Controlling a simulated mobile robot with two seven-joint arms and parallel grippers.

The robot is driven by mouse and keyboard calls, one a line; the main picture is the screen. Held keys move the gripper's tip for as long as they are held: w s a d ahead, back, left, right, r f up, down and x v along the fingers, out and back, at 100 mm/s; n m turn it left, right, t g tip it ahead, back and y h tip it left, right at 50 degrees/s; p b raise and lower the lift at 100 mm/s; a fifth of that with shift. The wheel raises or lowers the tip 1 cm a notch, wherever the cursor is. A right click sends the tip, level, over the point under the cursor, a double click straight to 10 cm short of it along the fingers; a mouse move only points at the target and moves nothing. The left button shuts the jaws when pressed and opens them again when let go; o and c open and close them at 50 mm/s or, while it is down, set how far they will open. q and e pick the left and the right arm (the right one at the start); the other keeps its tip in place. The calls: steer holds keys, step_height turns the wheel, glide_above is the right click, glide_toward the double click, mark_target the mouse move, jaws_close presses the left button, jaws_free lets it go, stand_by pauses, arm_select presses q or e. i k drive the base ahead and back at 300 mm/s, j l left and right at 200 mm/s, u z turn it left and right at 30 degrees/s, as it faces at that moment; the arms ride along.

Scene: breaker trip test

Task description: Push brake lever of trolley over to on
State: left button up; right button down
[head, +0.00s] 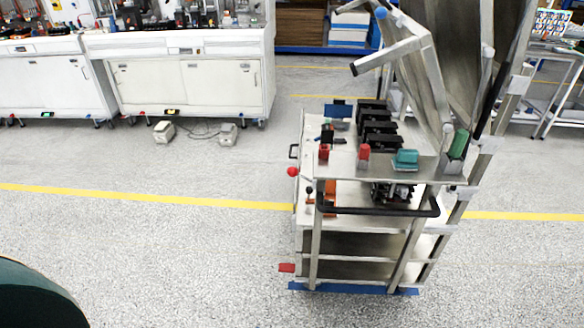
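The trolley (372,243) stands right of centre on the grey floor, with metal shelves and a black push handle (375,212) towards me. A red ball knob (292,171) sticks out at its left side near the upper deck. A red tab (287,267) sticks out low on the same side, near the blue base edge (310,287). I cannot tell which of the two is the brake lever, or its on or off position. Neither of my grippers is in view.
The trolley top carries black blocks (378,128), a red piece (364,152) and a teal piece (406,158). White cabinets (187,85) stand behind on the left. Two small boxes (164,132) joined by a cable lie on the floor. Floor left of the trolley is clear.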

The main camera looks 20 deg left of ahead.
mark_target(292, 172)
steer(key=i+j+z, duration=0.55)
steer(key=i+j, duration=0.25)
